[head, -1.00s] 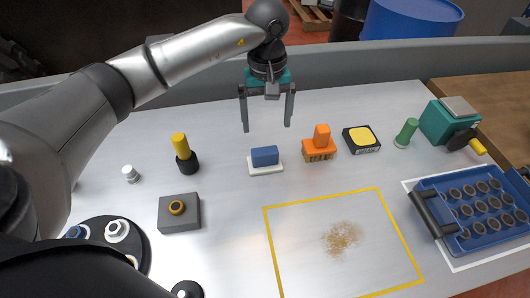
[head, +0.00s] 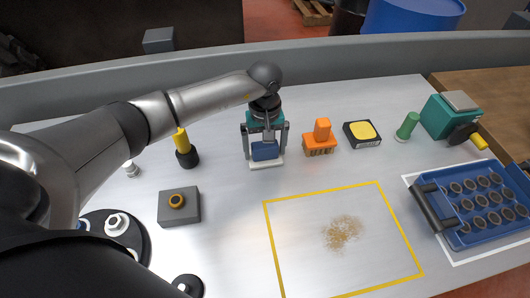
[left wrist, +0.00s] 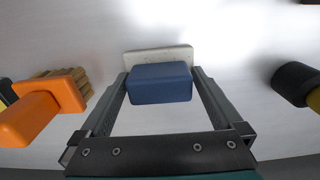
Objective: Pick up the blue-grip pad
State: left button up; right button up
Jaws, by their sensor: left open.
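The blue-grip pad (head: 266,151) has a blue block on a thin white base and lies on the light work surface in the head view. It also shows in the left wrist view (left wrist: 161,83), at the upper middle. My left gripper (head: 265,155) is over it, fingers pointing down. The gripper is open, with one finger on each side of the blue grip. In the left wrist view, the fingers (left wrist: 162,80) stand close beside the block's two ends, with the white base beyond. My right gripper is not in view.
An orange brush (head: 320,140) stands just right of the pad, and a yellow-and-black box (head: 361,135) beyond it. A black-and-yellow tool (head: 187,156) stands to the left. A yellow-taped square (head: 268,232) with brown crumbs lies in front. A blue tray (head: 440,180) is at right.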

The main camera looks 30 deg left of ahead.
pick_arm(q)
jog(key=c, duration=1.2)
jog(key=shift+r, duration=0.1)
notch_tip(320, 180, up, 20)
jog(key=shift+f+p, duration=0.1)
jog(key=shift+p, duration=0.45)
jog(key=o, duration=0.9)
jog(key=c, duration=1.3)
